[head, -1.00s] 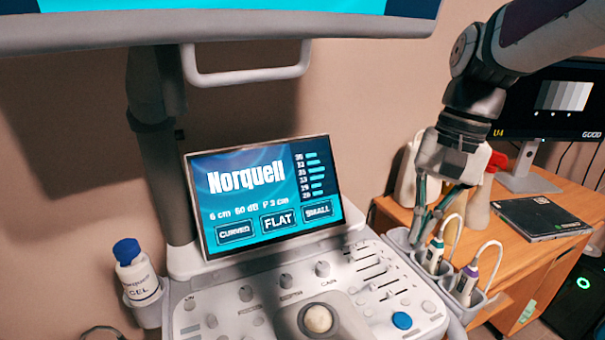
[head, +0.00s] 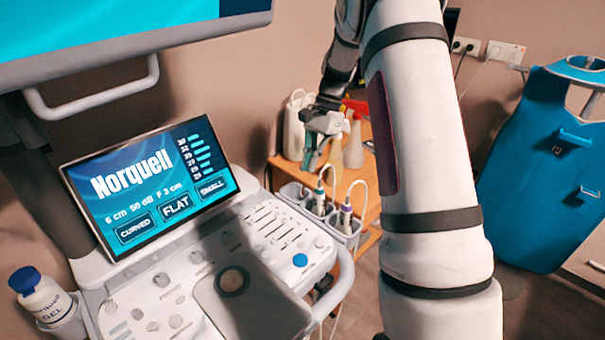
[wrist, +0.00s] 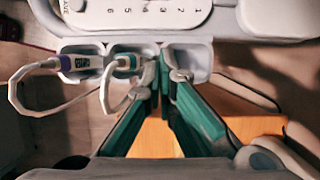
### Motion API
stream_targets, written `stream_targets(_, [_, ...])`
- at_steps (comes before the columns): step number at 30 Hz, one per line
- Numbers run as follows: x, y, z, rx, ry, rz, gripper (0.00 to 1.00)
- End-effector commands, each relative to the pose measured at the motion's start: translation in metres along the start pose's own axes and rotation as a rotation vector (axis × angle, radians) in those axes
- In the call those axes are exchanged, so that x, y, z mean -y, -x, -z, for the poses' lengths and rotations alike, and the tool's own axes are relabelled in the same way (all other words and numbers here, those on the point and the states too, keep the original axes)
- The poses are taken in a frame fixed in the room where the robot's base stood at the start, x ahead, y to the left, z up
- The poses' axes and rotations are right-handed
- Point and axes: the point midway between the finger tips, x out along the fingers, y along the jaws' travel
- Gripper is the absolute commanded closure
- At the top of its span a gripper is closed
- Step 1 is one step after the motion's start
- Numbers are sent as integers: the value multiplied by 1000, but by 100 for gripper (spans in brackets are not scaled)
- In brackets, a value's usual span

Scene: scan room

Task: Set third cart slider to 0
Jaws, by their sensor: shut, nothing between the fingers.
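The cart's sliders (head: 268,222) are short dark slots on the right part of the light grey control panel (head: 140,306). Their knob positions are too small to read, and I cannot single out the third one. In the wrist view, the panel's edge (wrist: 150,12) shows a row of printed numbers at the top. My gripper (head: 312,165) is past the panel's right side, above the probe holders; its teal fingers (wrist: 163,72) are together and empty. In the wrist view the tips are over the holder cups, apart from the sliders.
Two corded probes (head: 319,200) (head: 346,215) stand in the holder cups (head: 292,192). The cart screen (head: 150,190) rises behind the panel. A gel bottle (head: 42,296) is at the left. A wooden desk (head: 352,178) with bottles stands behind. A blue apron (head: 535,170) hangs at the right.

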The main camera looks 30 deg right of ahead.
Motion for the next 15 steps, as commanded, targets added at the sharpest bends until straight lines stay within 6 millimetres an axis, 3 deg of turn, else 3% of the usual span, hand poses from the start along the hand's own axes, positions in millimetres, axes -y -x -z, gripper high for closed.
stream_targets(14, [-1, -91, -2, 3, 2, -4, 100])
stream_targets(15, [0, -90, -11, 1, 6, -1, 100])
